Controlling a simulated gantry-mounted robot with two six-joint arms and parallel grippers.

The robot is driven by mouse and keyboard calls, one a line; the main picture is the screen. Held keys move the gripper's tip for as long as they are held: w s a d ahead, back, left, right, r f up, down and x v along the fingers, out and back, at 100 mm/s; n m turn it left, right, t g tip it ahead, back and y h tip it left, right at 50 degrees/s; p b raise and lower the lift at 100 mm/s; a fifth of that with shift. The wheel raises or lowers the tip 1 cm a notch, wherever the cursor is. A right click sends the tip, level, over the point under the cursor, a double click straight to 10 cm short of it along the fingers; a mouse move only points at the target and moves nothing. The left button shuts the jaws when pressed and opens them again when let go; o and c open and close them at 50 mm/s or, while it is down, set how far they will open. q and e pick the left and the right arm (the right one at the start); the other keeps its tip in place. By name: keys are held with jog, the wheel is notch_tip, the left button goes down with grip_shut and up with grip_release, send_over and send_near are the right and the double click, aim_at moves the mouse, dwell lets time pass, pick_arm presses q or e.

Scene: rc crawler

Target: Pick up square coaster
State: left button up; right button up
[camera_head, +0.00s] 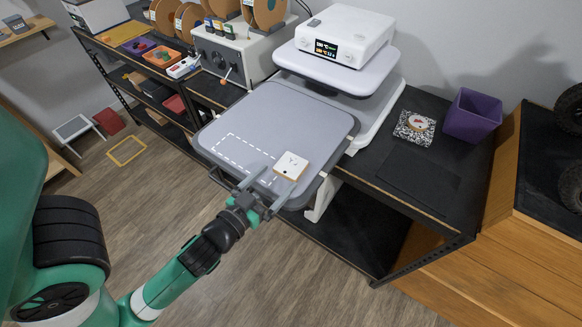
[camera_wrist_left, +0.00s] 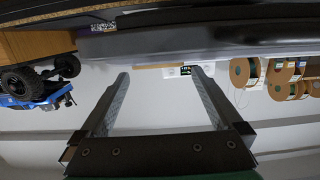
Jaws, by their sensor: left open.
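A white square coaster (camera_head: 291,165) with a tan edge and small dark marks on top lies on the grey platform (camera_head: 262,117), near its front right edge. I take this to be the square coaster. In the left wrist view a thin tan strip, which looks like the edge of the coaster (camera_wrist_left: 158,66), shows between the fingers. My left gripper (camera_head: 268,188) is open and empty at the front edge of the platform, its fingers pointing at the coaster. It also shows in the left wrist view (camera_wrist_left: 160,75). I cannot tell whether the fingers touch the coaster. My right gripper is not in view.
A dashed white rectangle (camera_head: 240,150) is marked on the platform. A white device with a screen (camera_head: 343,35) stands behind. To the right are a speckled square (camera_head: 414,127) with a round piece on it, and a purple bin (camera_head: 471,115). The platform's far side is clear.

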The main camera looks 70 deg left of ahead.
aim_at(293, 162)
pick_arm(q)
jog(key=shift+w+a+r+p, duration=0.1)
jog(key=shift+w+a+p, duration=0.3)
jog(key=shift+w, duration=0.15)
jog(key=p+x, duration=0.1)
jog(key=x, duration=0.3)
jog(key=shift+w, duration=0.2)
jog(key=c, duration=1)
jog(key=shift+c, duration=0.2)
jog(key=shift+p, duration=0.3)
